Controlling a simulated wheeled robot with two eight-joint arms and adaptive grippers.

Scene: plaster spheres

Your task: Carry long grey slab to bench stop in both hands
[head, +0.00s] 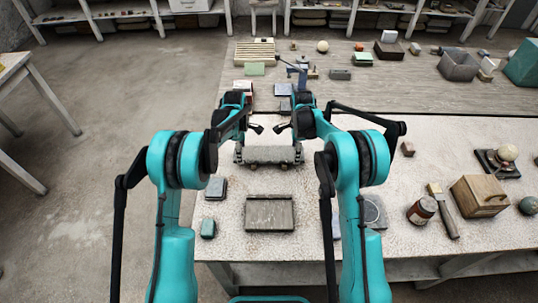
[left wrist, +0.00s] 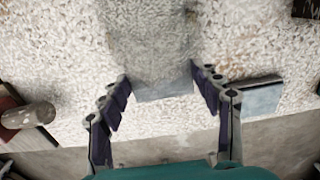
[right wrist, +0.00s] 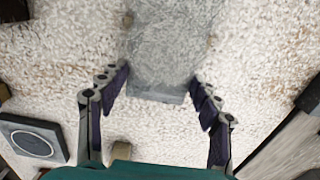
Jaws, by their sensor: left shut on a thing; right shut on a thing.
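The long grey slab (head: 268,155) lies crosswise on or just above the pale bench, between my two arms. My left gripper (head: 240,152) is shut on its left end; in the left wrist view the fingers flank the slab (left wrist: 160,45). My right gripper (head: 298,152) is shut on its right end, and the right wrist view shows the slab (right wrist: 165,45) between the fingers. I cannot tell if the slab clears the bench. A grey-brown board with raised edges (head: 270,213), perhaps the bench stop, lies nearer me, apart from the slab.
Small blocks (head: 215,188) lie left of the board. To the right are a brown jar (head: 421,211), a brush (head: 443,211), a wooden box (head: 480,196) and a sphere on a stand (head: 506,153). More blocks and a bin (head: 459,66) stand farther back.

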